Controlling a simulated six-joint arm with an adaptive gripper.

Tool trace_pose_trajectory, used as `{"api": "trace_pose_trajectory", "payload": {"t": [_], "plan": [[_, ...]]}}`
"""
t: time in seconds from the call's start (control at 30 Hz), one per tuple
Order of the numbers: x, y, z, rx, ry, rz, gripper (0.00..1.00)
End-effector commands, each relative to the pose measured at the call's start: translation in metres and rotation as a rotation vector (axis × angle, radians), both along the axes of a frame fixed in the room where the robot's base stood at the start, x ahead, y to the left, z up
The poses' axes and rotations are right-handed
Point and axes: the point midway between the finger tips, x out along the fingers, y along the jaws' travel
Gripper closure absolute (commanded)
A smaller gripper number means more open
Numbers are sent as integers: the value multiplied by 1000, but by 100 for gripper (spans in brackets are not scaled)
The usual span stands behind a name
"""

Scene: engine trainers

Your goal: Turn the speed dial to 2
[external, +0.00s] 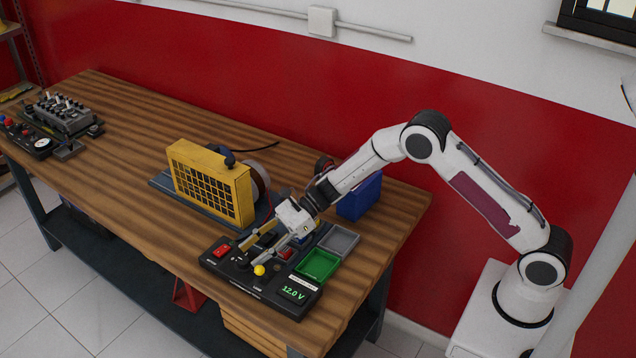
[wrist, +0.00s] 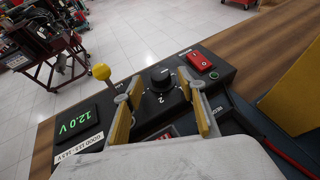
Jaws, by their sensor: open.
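The black speed dial (wrist: 161,78) sits on a black control panel (external: 210,265), with a "2" printed beside it on the near side in the wrist view. I cannot make out for sure which way its pointer faces. My gripper (wrist: 160,82) is open, with one yellow-padded finger on each side of the dial. A gap shows between the fingers and the dial in the wrist view; contact is not visible. In the external view my gripper (external: 247,257) reaches down over the panel, and the dial is small and partly hidden there.
A yellow-knobbed lever (wrist: 101,73) stands close to the left finger in the wrist view. A red switch (wrist: 200,60) is beyond the right finger. A display (external: 294,292) reads 12.0 V. Green (external: 317,265) and grey trays, a blue bin (external: 362,197) and a yellow-caged machine (external: 208,185) are nearby.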

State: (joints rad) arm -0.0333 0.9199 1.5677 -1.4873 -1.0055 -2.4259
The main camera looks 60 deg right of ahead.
Motion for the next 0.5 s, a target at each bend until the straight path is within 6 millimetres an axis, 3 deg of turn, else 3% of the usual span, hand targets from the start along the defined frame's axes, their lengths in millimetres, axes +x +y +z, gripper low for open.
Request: {"api": "trace_pose_trajectory", "payload": {"t": [0.2, 0.5], "plan": [[7, 17, -8, 0, 2, 1, 60], [9, 23, -10, 0, 0, 0, 60]]}}
